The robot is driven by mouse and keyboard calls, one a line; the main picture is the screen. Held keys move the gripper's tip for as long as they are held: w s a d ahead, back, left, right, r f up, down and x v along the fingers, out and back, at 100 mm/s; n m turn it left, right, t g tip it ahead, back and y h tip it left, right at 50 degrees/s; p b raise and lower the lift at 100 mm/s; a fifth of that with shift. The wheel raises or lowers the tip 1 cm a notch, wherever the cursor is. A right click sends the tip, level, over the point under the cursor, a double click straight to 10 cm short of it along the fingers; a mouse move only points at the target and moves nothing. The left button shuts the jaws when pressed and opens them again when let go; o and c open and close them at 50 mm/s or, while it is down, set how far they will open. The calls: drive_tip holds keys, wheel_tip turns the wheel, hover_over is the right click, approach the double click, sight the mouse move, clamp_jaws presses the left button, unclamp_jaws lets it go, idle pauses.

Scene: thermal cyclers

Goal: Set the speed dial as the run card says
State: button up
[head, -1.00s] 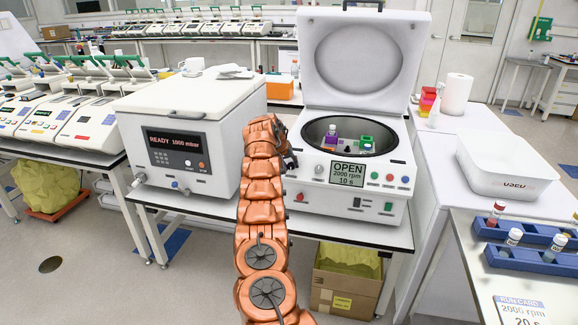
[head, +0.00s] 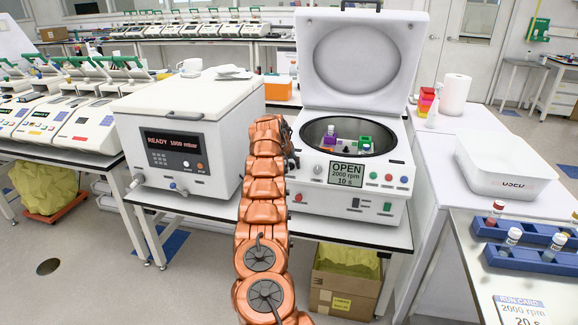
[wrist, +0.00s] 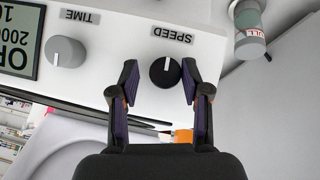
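The centrifuge (head: 340,203) stands with its lid open. Its display (head: 346,174) reads OPEN, 2000 rpm, 10 s. The run card (head: 520,308) at the lower right reads 2000 rpm, 20 s. In the wrist view, the black SPEED dial (wrist: 165,72) has a white pointer line. In the head view my arm hides the SPEED dial and most of the gripper.
A white chamber (head: 185,135) reading READY 1000 mbar stands left of my arm. The raised centrifuge lid (head: 362,55) rises behind the bowl. Blue tube racks (head: 520,232) and a white box (head: 505,165) are on the right.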

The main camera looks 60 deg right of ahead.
drive_tip(key=shift+o, duration=0.7)
drive_tip(key=shift+w+a, duration=0.1)
drive_tip(key=shift+w, duration=0.05)
drive_tip(key=shift+v, duration=0.85)
drive_tip(key=v, duration=1)
drive_tip(key=shift+r, duration=0.15)
